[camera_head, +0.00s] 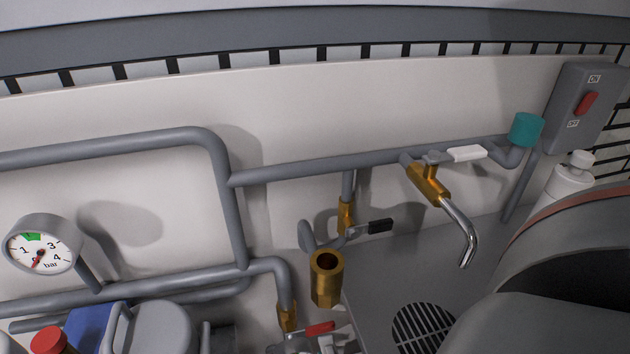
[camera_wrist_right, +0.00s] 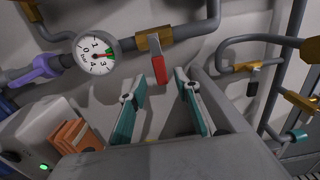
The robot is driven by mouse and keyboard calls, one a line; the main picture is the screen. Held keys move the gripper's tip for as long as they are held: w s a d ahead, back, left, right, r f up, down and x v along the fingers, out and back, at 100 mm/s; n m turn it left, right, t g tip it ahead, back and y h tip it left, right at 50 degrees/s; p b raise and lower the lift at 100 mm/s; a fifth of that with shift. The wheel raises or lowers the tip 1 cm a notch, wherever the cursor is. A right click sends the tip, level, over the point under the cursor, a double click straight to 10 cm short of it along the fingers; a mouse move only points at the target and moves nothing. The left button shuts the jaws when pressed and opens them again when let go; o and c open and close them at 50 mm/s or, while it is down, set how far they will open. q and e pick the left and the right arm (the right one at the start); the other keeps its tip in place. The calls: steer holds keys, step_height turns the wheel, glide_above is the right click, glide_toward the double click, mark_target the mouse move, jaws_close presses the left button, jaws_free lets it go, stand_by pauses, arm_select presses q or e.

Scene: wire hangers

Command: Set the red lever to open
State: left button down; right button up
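The red lever (camera_head: 320,328) shows at the bottom edge of the head view, beside a brass valve fitting (camera_head: 288,318). In the right wrist view the red lever (camera_wrist_right: 160,68) hangs down from a brass valve body (camera_wrist_right: 150,43), crosswise to its grey pipe. My right gripper (camera_wrist_right: 160,88) is open, with its two teal-padded fingers apart. The lever lies ahead of the gap between the fingertips, and nothing is held. Contact with the lever cannot be made out. My left gripper is not in view.
A pressure gauge (camera_head: 40,246) stands left of the valve. An upright brass fitting (camera_head: 326,280), a black-handled valve (camera_head: 380,226) and a white-handled tap (camera_head: 467,153) are nearby. A grey switch box (camera_head: 568,95) with a red switch is on the right. Pipes run close around the lever.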

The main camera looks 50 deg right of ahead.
mark_target(321, 332)
steer(key=x, duration=0.5)
steer(key=shift+w+d+b, duration=0.15)
steer(key=shift+w+b, duration=0.15)
steer(key=shift+w, duration=0.05)
steer(key=shift+c, duration=0.4)
jaws_close()
